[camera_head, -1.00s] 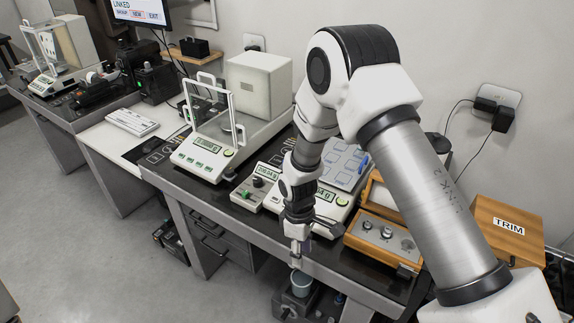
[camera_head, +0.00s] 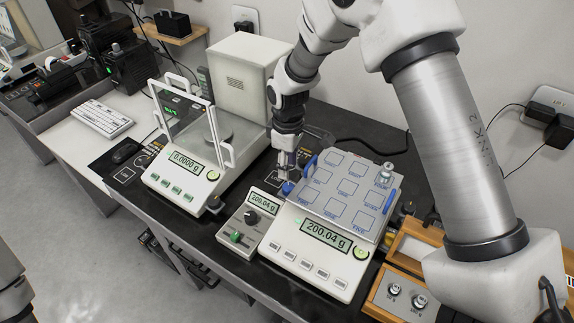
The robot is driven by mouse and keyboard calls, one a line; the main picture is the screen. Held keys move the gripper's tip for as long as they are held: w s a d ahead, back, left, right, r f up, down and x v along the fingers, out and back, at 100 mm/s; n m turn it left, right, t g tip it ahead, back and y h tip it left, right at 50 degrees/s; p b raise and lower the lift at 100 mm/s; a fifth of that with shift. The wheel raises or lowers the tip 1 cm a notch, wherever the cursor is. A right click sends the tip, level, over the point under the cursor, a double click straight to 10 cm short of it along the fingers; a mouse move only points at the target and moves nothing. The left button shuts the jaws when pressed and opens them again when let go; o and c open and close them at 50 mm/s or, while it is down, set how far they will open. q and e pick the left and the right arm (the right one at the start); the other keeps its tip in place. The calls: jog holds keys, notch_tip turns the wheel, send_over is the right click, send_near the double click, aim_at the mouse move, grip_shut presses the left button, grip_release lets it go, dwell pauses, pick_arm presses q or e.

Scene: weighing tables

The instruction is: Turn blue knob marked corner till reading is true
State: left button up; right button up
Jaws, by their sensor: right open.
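A flat balance (camera_head: 268,250) has a pan plate (camera_head: 318,202) marked with several labelled squares, and its display (camera_head: 326,235) reads 200.04 g. A small metal weight (camera_head: 384,173) stands at the pan's far right corner. A blue knob (camera_head: 287,188) shows at the pan's near left corner. My right gripper (camera_head: 286,176) points down right above this knob, its jaws open and small in view; I cannot tell whether they touch it. A small readout box (camera_head: 238,240) left of the balance also shows 200.04 g. My left gripper is out of view.
An enclosed balance (camera_head: 165,185) reading 0.0000 g stands to the left. A wooden box with weights (camera_head: 382,295) stands at the right. A keyboard (camera_head: 102,120) and mouse (camera_head: 126,151) lie further left. My right arm crosses the upper right.

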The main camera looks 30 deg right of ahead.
aim_at(288, 187)
jog(key=shift+w+f, duration=0.1)
jog(key=shift+f, duration=0.25)
jog(key=f, duration=0.1)
jog(key=s+f, duration=0.1)
jog(key=f+p, duration=0.1)
jog(key=shift+s+a+f, duration=0.15)
jog(key=shift+a+f, duration=0.1)
jog(key=f, duration=0.3)
jog(key=shift+w+d+f, duration=0.2)
jog(key=shift+w, duration=0.2)
jog(key=shift+s+a+r, duration=0.1)
jog(key=shift+s+r, duration=0.05)
grip_shut()
